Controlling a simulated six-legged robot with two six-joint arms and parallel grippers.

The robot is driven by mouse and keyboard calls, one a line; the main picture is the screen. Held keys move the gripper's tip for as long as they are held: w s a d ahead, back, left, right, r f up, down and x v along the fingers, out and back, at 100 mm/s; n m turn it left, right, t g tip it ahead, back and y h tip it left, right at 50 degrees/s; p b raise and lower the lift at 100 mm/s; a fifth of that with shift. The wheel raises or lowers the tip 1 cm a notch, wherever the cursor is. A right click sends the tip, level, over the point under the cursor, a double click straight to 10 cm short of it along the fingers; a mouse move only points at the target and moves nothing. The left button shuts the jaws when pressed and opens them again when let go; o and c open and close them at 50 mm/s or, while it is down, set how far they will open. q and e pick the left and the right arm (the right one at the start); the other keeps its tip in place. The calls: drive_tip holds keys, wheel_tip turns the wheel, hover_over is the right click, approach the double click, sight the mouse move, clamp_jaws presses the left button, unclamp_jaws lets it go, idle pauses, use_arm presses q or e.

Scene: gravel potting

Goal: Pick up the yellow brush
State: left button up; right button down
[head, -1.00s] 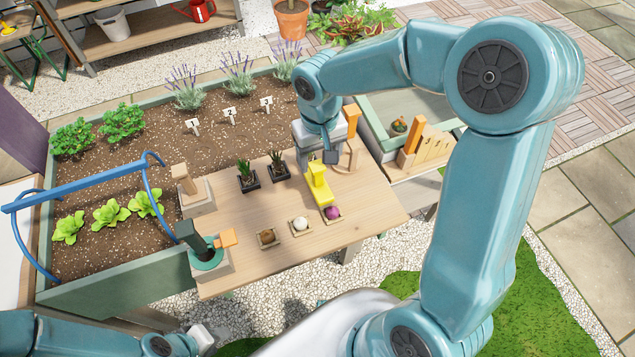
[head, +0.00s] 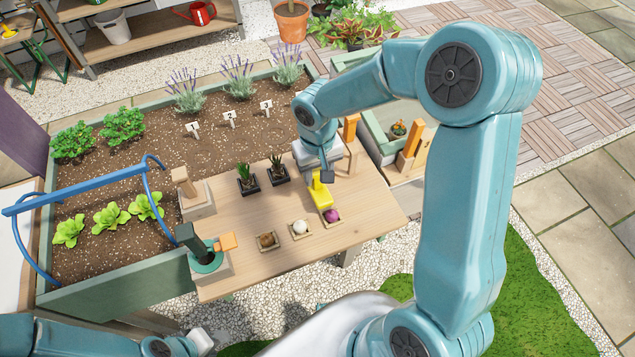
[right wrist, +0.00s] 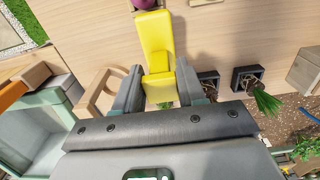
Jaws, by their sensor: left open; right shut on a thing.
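The yellow brush (head: 321,194) is on the right part of the wooden table, just behind the tray with a purple ball. My right gripper (head: 321,175) is over it from above and covers its upper part. In the right wrist view the brush (right wrist: 156,38) runs up from between the fingers, and my right gripper (right wrist: 158,88) is shut on its near end. I cannot tell whether the brush is clear of the table. My left gripper (head: 201,340) is at the bottom left edge, away from the table, and shows only partly.
Small trays with a purple ball (head: 332,214), a white ball (head: 300,226) and a brown ball (head: 267,239) line the table front. Two potted succulents (head: 246,176) stand left of the brush. A wooden stand (head: 351,130) is close on the right. The table's middle is clear.

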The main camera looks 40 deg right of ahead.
wheel_tip(320, 180, up, 20)
drive_tip(key=p, duration=0.1)
drive_tip(key=c, duration=1.2)
unclamp_jaws()
drive_tip(key=c, duration=0.4)
